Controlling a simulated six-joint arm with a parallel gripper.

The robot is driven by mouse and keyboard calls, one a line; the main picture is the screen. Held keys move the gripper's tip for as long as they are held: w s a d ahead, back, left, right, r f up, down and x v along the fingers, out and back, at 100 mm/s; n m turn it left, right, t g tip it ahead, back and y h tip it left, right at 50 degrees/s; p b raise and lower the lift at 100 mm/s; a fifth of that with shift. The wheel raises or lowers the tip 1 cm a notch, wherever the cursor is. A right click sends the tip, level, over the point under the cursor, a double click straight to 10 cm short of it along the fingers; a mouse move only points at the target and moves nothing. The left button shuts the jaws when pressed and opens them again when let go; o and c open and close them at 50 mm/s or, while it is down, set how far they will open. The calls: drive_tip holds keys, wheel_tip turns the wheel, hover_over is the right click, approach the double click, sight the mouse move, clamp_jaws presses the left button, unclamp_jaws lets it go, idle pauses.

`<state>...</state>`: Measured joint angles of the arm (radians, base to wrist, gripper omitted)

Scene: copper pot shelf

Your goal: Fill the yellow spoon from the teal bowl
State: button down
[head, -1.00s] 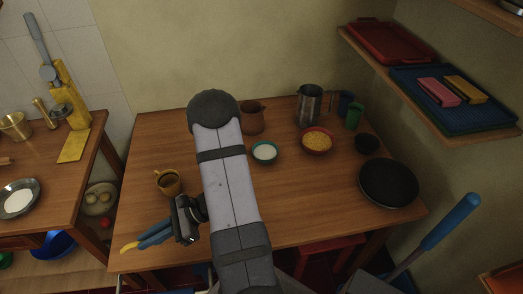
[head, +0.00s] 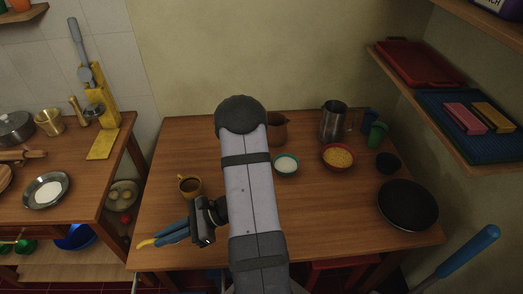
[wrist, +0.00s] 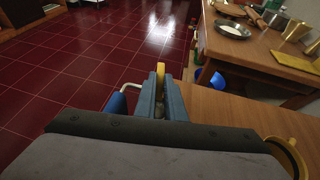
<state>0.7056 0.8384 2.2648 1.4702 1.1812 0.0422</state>
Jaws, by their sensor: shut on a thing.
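The teal bowl (head: 286,170) stands on the wooden table and holds a white substance. My gripper (head: 165,236) is at the table's front left in the head view, with its blue fingers shut on the yellow spoon (head: 146,243). The spoon's yellow end sticks out past the fingertips to the left. In the wrist view the spoon (wrist: 160,74) shows between the fingers (wrist: 160,98), over the red floor; the rest of it is hidden. My gripper is well to the left of and in front of the teal bowl. Whether the spoon holds anything cannot be told.
A yellow mug (head: 190,188) with dark contents stands just behind my gripper. A red bowl (head: 338,169) of yellow grains, a metal pitcher (head: 333,122), a brown pot (head: 277,130), a green cup (head: 376,135) and a black pan (head: 408,205) are farther right. The middle front is partly clear.

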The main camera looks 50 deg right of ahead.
drive_tip(key=shift+r, duration=0.1)
idle(0.5)
